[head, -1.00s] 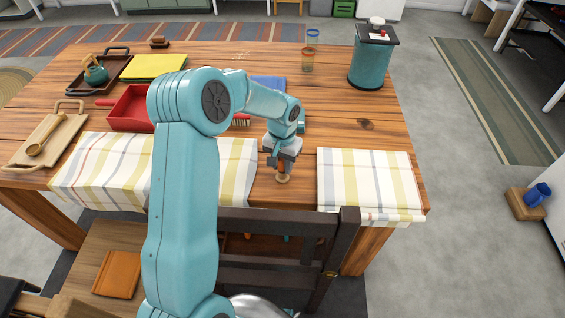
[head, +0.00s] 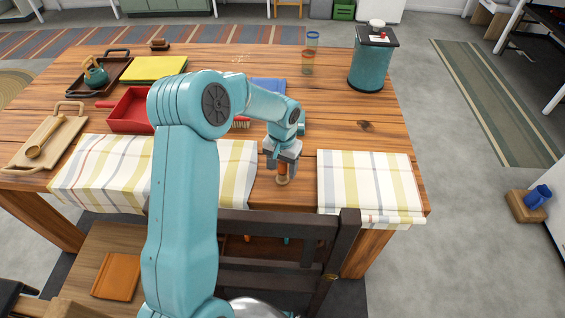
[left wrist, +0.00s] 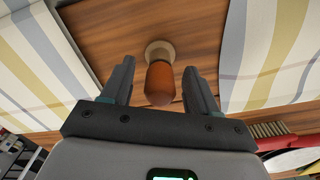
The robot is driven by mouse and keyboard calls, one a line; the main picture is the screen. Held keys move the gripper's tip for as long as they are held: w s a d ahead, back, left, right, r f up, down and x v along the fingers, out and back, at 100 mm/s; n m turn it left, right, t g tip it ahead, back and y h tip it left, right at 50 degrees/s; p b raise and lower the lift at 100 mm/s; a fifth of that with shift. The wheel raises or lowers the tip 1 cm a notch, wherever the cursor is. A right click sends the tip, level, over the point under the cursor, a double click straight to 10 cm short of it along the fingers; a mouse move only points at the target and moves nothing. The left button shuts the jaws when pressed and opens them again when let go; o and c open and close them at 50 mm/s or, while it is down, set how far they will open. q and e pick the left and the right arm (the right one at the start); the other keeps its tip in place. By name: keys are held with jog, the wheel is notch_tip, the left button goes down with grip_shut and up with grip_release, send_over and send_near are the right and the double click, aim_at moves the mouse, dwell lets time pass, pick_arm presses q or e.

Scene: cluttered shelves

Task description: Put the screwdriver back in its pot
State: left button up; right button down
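My left gripper (head: 283,166) points down at the table's front edge, between two striped cloths. A small upright thing with an orange-brown handle (head: 283,172) and a pale round base stands under it. In the left wrist view the orange handle (left wrist: 160,83) lies between my open fingers (left wrist: 158,85), with gaps on both sides. Its pale base (left wrist: 159,51) is beyond the fingertips, against the wood. I cannot tell for sure whether this is the screwdriver. I cannot make out its pot with certainty. My right gripper is not in view.
Striped cloths (head: 368,182) lie left and right of the gripper. A dark chair (head: 275,222) stands against the front edge; coloured bits show through its slats. A red dustpan (head: 130,112), a brush (head: 241,124) and a teal canister (head: 370,68) are on the table. The table's right middle is clear.

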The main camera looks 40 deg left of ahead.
pick_arm(q)
notch_tip(320, 180, up, 16)
jog(key=shift+r, duration=0.15)
jog(key=shift+s, duration=0.1)
dwell(0.3)
